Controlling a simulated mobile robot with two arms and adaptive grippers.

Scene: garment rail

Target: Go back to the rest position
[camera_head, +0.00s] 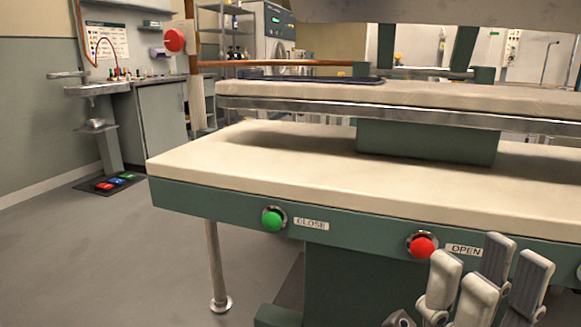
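My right gripper (485,278) is at the lower right, in front of the press's front panel and just below and right of the red OPEN button (422,245). Its pale grey fingers point up, with several segments overlapping in view. I cannot tell whether they are open or shut. No held object shows between them. The picture's bottom edge cuts off the rest of the gripper. My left gripper is not in view.
A garment press with a cream padded board (250,165) fills the middle and right. Its green CLOSE button (273,219) is on the front panel. The floor (110,250) at left is mostly clear.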

